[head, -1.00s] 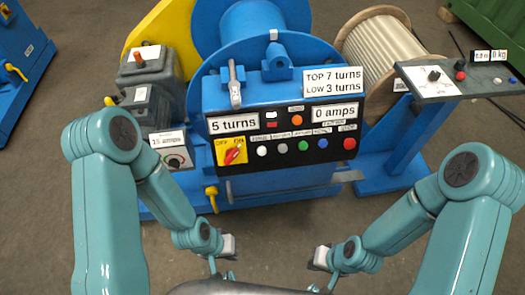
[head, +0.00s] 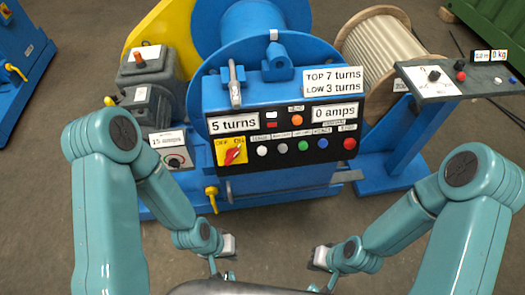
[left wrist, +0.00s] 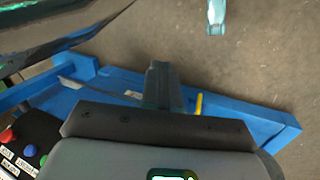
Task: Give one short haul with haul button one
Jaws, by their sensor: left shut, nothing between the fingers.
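The control panel (head: 282,168) is on the front of the blue winch. It has a row of round buttons: a white one (head: 262,151), a grey one (head: 282,149), a green one (head: 303,146), a blue one (head: 323,143) and a red one (head: 349,144). An orange one (head: 297,120) sits above. Their labels are too small to read, so I cannot tell which is haul button one. My left gripper (head: 223,275) is low in front of the panel, shut and empty; its fingers also show in the left wrist view (left wrist: 160,85). My right gripper (head: 320,281) is low too, its jaws unclear.
A red rotary switch (head: 233,153) is beside the buttons. A dial box (head: 172,149) is at left, a grey box with a knob (head: 428,82) at right. A yellow-handled lever (head: 212,194) stands below.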

